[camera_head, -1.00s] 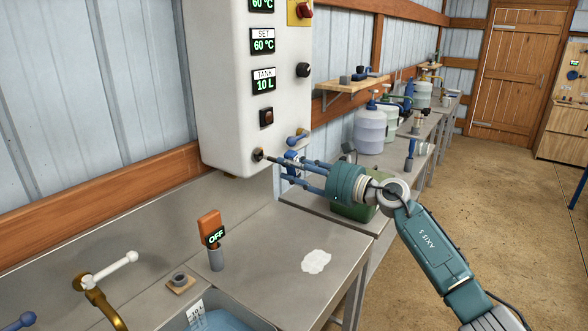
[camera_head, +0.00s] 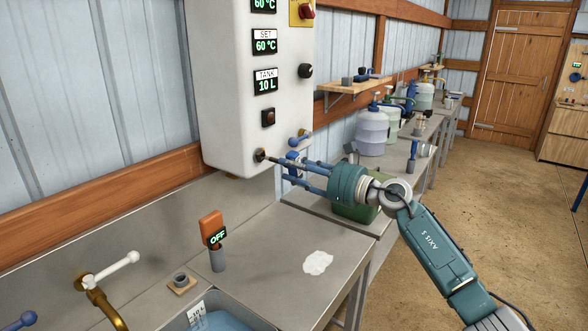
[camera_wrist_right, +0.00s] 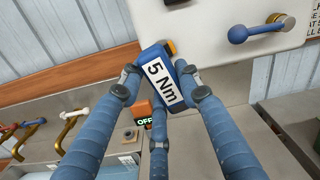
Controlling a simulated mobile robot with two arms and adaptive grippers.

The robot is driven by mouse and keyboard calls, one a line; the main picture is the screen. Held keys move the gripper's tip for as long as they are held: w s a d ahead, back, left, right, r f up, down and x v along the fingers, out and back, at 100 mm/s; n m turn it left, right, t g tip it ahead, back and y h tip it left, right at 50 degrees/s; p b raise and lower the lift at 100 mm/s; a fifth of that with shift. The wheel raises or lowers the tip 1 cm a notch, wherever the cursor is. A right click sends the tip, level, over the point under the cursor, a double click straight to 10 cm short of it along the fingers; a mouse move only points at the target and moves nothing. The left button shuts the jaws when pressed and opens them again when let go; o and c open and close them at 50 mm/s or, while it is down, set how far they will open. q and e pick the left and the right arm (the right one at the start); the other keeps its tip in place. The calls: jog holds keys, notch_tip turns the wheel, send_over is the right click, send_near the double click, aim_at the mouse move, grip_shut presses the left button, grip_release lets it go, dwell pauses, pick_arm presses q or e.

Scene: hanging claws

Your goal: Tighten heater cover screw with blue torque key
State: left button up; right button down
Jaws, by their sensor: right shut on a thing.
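The white heater box (camera_head: 240,90) hangs on the wall, with a dark screw (camera_head: 259,156) low on its front. My right gripper (camera_head: 299,172) is shut on the blue torque key (camera_head: 292,163) and holds it roughly level. The key's dark shaft (camera_head: 274,160) points at the screw, and its tip appears to meet it; exact seating cannot be told. In the right wrist view, the fingers close around the blue key head (camera_wrist_right: 160,78), which carries a white "5 Nm" label. The left gripper is not in view.
A metal counter (camera_head: 275,240) lies below the box, with an orange "OFF" display (camera_head: 212,229), a white patch (camera_head: 318,262) and a brass tap (camera_head: 103,298). A blue-handled valve (camera_head: 300,137) sits beside the box. A green container (camera_head: 354,212) stands under my right gripper.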

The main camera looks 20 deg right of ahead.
dwell(0.7)
jog(key=shift+b+x, duration=0.5)
jog(key=shift+x, duration=0.6)
jog(key=shift+r, duration=0.1)
jog(key=shift+m+p, duration=1.15)
jog(key=shift+m, duration=0.05)
jog(key=shift+r, duration=0.1)
